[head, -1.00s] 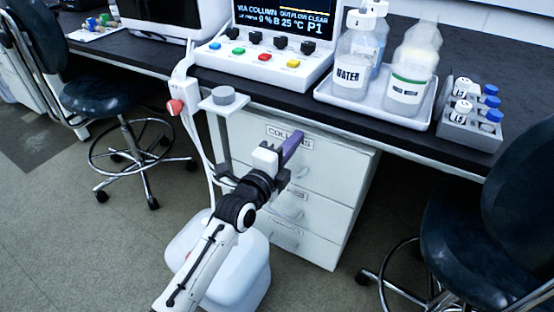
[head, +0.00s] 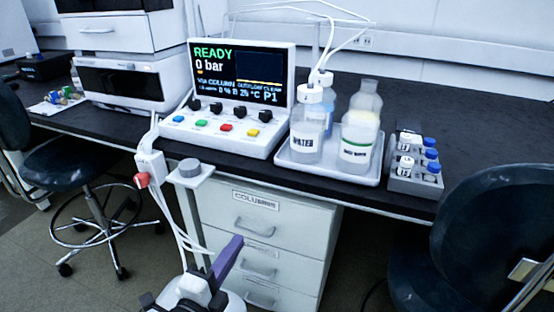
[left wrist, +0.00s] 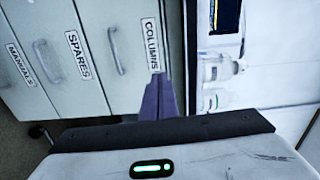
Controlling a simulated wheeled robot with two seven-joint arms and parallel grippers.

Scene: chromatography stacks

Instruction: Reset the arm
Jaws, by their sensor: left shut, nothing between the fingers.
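My left gripper (head: 228,258) shows at the bottom of the head view, its purple fingers pointing up toward the drawer cabinet. The fingers are together with nothing between them. In the left wrist view the purple fingers (left wrist: 158,98) are also closed, in front of the drawer labelled COLUMNS. The white drawer cabinet (head: 290,218) stands under the bench, its drawers shut. It also shows in the left wrist view (left wrist: 110,45), with labels COLUMNS, SPARES and MANUALS. I cannot tell the distance between fingertips and cabinet. My right gripper is in neither view.
The black bench (head: 240,172) carries a control unit (head: 228,140) whose screen reads READY, 0 bar. A white tray (head: 290,155) holds bottles, with a grey vial rack (head: 405,182) to its right. Dark chairs stand left (head: 68,163) and right (head: 475,240).

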